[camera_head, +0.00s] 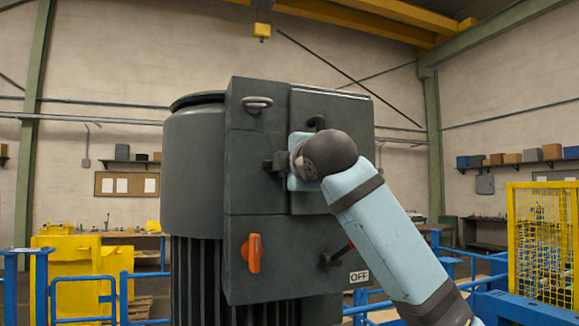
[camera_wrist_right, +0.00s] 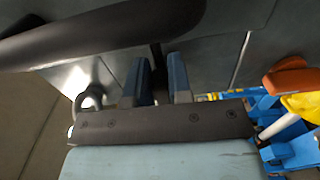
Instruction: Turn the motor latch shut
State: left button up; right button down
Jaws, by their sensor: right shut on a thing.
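The motor housing (camera_head: 240,180) is a large dark grey block with panels and a rounded left side. My right gripper (camera_head: 279,163) is at its front face, near the seam beside the upper right panel. In the right wrist view my right gripper (camera_wrist_right: 158,82) has its two blue-grey fingers close on either side of a narrow dark piece (camera_wrist_right: 156,58), seemingly the motor latch. The wrist and fingers hide most of it in the head view, so its angle cannot be told. My left gripper is not in view.
An orange handle (camera_head: 254,253) sits on the lower panel. A lever with a red tip (camera_head: 350,244) is beside an OFF label (camera_head: 359,276). A grey ring (camera_head: 257,103) sticks out at the upper left. A yellow mesh guard (camera_head: 542,240) stands at right.

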jog(key=c, duration=1)
grip_release()
jog(key=shift+c, duration=0.2)
jog(key=b+v, duration=0.4)
jog(key=v, duration=1)
jog(key=shift+w, duration=0.15)
